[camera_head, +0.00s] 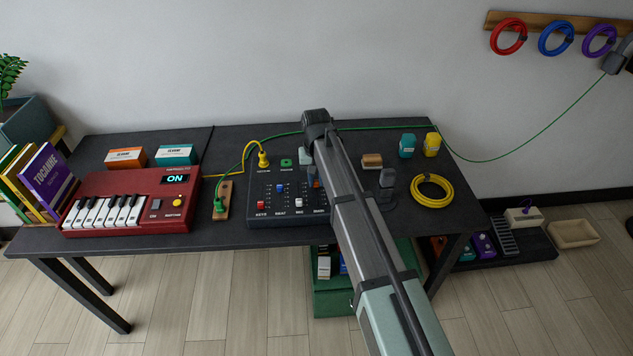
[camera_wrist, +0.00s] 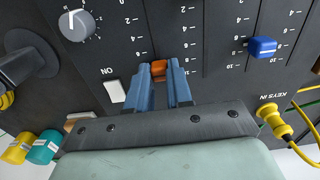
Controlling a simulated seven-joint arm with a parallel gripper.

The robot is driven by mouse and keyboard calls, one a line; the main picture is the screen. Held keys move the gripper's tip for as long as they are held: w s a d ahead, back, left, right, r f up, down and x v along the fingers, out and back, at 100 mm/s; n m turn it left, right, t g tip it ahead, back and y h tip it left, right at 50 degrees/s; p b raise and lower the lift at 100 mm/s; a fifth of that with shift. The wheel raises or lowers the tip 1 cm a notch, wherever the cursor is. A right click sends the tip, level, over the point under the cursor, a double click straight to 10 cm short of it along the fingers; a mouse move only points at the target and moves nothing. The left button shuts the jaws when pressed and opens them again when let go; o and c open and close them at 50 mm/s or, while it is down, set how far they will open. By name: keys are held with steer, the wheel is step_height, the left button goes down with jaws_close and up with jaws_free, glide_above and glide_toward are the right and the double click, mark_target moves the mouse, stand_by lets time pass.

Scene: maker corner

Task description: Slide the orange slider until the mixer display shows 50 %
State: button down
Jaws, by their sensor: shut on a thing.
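The dark mixer (camera_head: 262,207) stands in the middle of the table, partly hidden by my arm. My gripper (camera_wrist: 160,82) is over its panel, with its two blue fingers shut on the orange slider (camera_wrist: 159,67). In the wrist view the slider cap shows between the fingertips, beside printed scale marks. In the head view a bit of orange (camera_head: 317,183) shows beside my arm. I cannot see the mixer display or its reading in either view.
A blue slider (camera_wrist: 262,46), a grey knob (camera_wrist: 77,25) and a white ON switch (camera_wrist: 115,91) are near my gripper. A yellow plug (camera_head: 263,159) sits at the mixer's back. A red keyboard (camera_head: 150,182) is left; a yellow cable coil (camera_head: 432,203) lies right.

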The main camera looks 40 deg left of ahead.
mark_target(317, 181)
steer(key=c, duration=1)
jaws_free()
steer(key=shift+r, duration=0.1)
step_height(317, 181, up, 14)
steer(key=shift+d+f, duration=0.1)
steer(key=shift+f, duration=0.1)
